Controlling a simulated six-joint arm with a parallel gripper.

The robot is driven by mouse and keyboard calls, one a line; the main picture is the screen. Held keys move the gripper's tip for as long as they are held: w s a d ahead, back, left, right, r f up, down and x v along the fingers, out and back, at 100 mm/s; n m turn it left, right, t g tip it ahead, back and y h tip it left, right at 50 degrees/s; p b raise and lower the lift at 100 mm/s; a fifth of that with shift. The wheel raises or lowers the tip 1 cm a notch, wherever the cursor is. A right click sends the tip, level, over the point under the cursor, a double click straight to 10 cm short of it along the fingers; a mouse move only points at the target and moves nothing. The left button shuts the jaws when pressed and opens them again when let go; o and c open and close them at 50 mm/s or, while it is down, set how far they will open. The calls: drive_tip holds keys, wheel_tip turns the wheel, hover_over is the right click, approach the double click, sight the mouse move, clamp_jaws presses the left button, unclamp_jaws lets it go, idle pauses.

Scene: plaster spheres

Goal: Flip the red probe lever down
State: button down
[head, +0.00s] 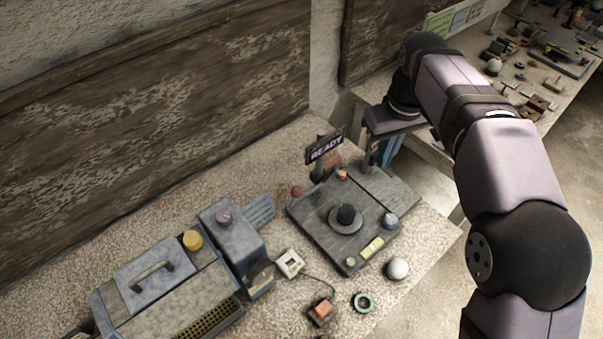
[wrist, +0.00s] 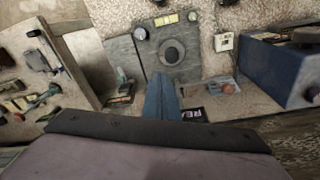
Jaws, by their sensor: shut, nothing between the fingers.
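My gripper (head: 388,152) is shut and empty, its blue fingers pointing down behind the far right side of the dark control panel (head: 318,214). In the wrist view the closed fingers (wrist: 161,96) are over the panel's near edge. A small red knob (head: 341,175) sits at the panel's far corner, left of my gripper and apart from it. A dull red ball (head: 297,192) is by the panel's left corner; it also shows in the wrist view (wrist: 229,88), right of the fingers. I cannot tell which red part is the probe lever, nor its tilt.
A READY sign (head: 325,146) stands close to my gripper on the left. The panel carries a black central knob (head: 346,214). A blue machine (head: 237,246) stands left. A gap separates this table from another at right.

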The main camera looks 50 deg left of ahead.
drive_tip(key=s+a+r+n, duration=0.1)
drive_tip(key=s+a+n, duration=0.2)
drive_tip(key=s+a, duration=0.4)
drive_tip(key=s+a+r+n+p, duration=0.1)
drive_tip(key=s+a+r+n, duration=0.1)
drive_tip(key=s+a, duration=0.6)
drive_tip(key=shift+s+a+n+y, duration=0.3)
drive_tip(key=shift+s+n+y, duration=0.15)
drive_tip(key=shift+s, duration=0.4)
wheel_tip(320, 180, down, 11)
drive_tip(key=w+d+p, duration=0.1)
drive_tip(key=d+p, duration=0.1)
drive_tip(key=shift+d, duration=0.15)
drive_tip(key=shift+f, duration=0.1)
drive_tip(key=shift+d+f+b, duration=0.1)
drive_tip(key=shift+f+b, duration=0.05)
drive_tip(key=shift+b, duration=0.45)
